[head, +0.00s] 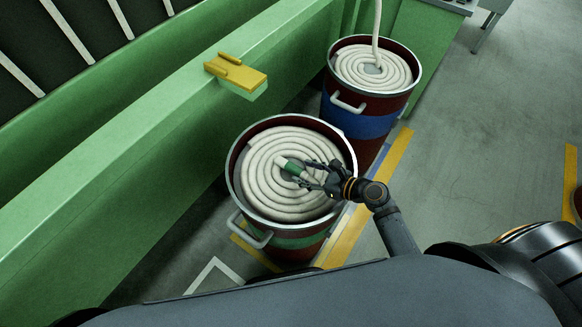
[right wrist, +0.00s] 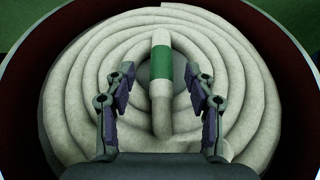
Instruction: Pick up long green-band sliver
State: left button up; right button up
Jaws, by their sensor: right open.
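The green-band sliver (head: 292,168) is a thick white coil in the nearer can (head: 232,190), with its end at the middle of the coil. In the right wrist view its green band (right wrist: 161,66) wraps the white end piece, which points up the picture. My right gripper (head: 306,174) is over the coil, close to the banded end. In the right wrist view the right gripper (right wrist: 161,90) is open, with one finger on each side of the end piece and a gap on both sides. My left gripper is not in view.
A second can (head: 368,124) with a blue band and coiled white sliver stands behind, its strand rising upward. A green machine rail (head: 130,140) with a yellow bracket (head: 236,76) runs along the left. Grey floor (head: 480,130) with yellow lines is open at right.

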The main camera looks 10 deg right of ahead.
aim_at(295, 168)
jog(key=x, duration=0.5)
jog(key=shift+w, duration=0.15)
jog(key=c, duration=1.1)
